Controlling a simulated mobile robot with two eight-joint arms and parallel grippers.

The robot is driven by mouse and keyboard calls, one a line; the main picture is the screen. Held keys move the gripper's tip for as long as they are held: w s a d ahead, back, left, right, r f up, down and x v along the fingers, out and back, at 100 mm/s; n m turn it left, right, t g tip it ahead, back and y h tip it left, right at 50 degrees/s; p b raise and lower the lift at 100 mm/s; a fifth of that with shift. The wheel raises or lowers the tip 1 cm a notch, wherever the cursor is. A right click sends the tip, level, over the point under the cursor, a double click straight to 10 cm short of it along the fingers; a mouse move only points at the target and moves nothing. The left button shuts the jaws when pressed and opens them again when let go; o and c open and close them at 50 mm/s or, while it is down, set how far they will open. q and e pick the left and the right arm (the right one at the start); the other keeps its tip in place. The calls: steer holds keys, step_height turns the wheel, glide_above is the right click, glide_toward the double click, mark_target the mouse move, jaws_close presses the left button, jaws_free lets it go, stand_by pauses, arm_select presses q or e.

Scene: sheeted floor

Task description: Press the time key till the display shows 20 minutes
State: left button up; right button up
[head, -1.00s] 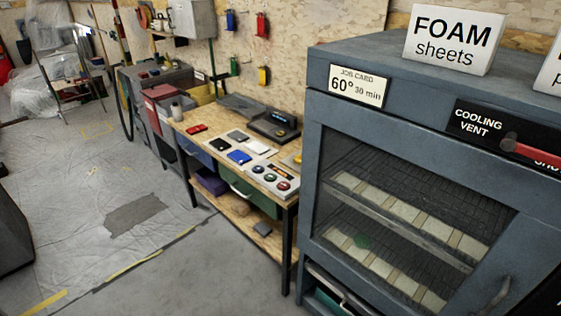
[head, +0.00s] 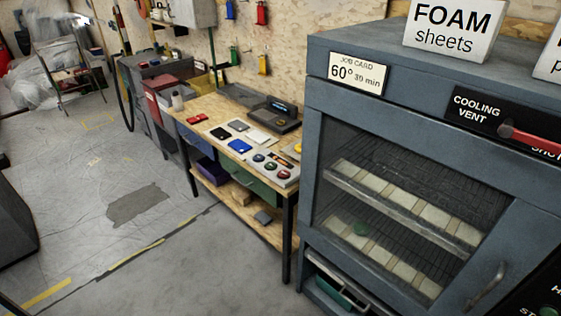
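A blue-grey oven cabinet (head: 318,150) fills the right side of the head view, with a glass door and light slabs on its racks. A black panel (head: 548,275) is cut off at the lower right edge, with partial white lettering. No time key or display reading can be made out on it. A job card (head: 359,73) on the cabinet reads 60° 30 min. Neither of my grippers is in view.
A red lever (head: 530,139) sticks out by the cooling vent label. The sheeted floor (head: 90,200) at left is mostly clear.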

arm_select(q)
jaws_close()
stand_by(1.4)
